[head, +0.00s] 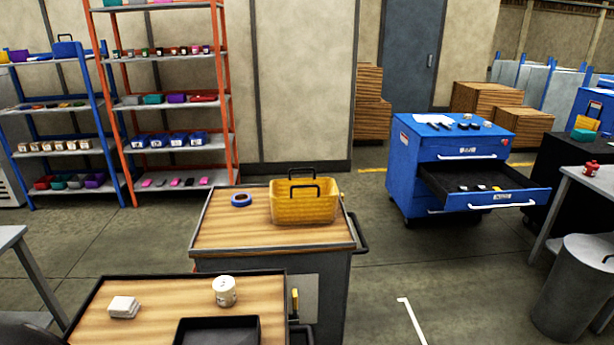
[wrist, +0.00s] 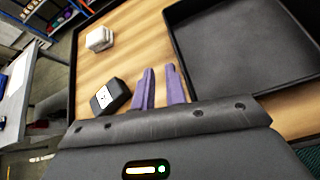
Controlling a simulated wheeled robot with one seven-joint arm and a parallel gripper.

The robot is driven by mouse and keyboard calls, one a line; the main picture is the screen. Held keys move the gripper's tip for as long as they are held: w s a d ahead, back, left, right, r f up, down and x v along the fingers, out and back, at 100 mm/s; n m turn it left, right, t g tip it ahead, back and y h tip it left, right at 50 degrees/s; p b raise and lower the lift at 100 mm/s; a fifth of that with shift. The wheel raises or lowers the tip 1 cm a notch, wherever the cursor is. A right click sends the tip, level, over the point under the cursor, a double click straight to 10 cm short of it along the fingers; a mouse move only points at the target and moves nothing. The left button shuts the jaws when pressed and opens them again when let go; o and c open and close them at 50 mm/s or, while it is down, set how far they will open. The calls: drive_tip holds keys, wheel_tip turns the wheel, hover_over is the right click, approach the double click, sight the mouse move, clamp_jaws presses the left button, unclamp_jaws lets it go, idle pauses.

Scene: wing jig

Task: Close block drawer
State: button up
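A blue tool cabinet (head: 402,160) stands at the right of the head view. One of its drawers (head: 435,183) is pulled far out toward the right front. It has a black inside, a blue front with a pale handle and a small label, and holds several small dark pieces and a yellow one. The drawers above and below it look shut. My gripper (wrist: 160,70) shows only in the wrist view. Its two purple fingers stand apart with nothing between them, over a wooden bench top, far from the cabinet. The cabinet is not in the wrist view.
A wood-topped cart (head: 225,217) with a yellow basket (head: 304,203) stands left of the cabinet. A nearer bench (head: 170,300) bears a white can (head: 224,291), white pads (head: 123,307) and a black tray (head: 190,324). A grey bin (head: 570,300) stands right. Open floor lies before the drawer.

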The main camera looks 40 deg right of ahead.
drive_tip(key=s+d+m+g, duration=0.1)
drive_tip(key=d+m, duration=0.1)
drive_tip(key=d+r+m+g, duration=0.1)
drive_tip(key=d, duration=0.2)
drive_tip(key=s+d+m+g, duration=0.1)
drive_tip(key=d+m, duration=0.1)
drive_tip(key=shift+s+d+r+m+g+h+p, duration=0.15)
drive_tip(key=shift+s+d+m+g+h+p, duration=0.15)
drive_tip(key=shift+d+h+p, duration=0.1)
clamp_jaws()
drive_tip(key=s+d+r+m+g+y+p, duration=0.1)
drive_tip(key=s+d+r+m+y+p, duration=0.1)
drive_tip(key=m, duration=0.9)
drive_tip(key=s+d+r+m+g+y+p, duration=0.1)
drive_tip(key=s+d+r+m+y, duration=0.3)
drive_tip(key=m, duration=0.6)
drive_tip(key=s+d+r+g, duration=0.1)
drive_tip(key=s+d+r, duration=0.1)
drive_tip(key=s+d, duration=0.1)
drive_tip(key=shift+s+d+r+m+g+p, duration=0.3)
drive_tip(key=shift+s+d+m+p, duration=0.1)
drive_tip(key=shift+d, duration=0.1)
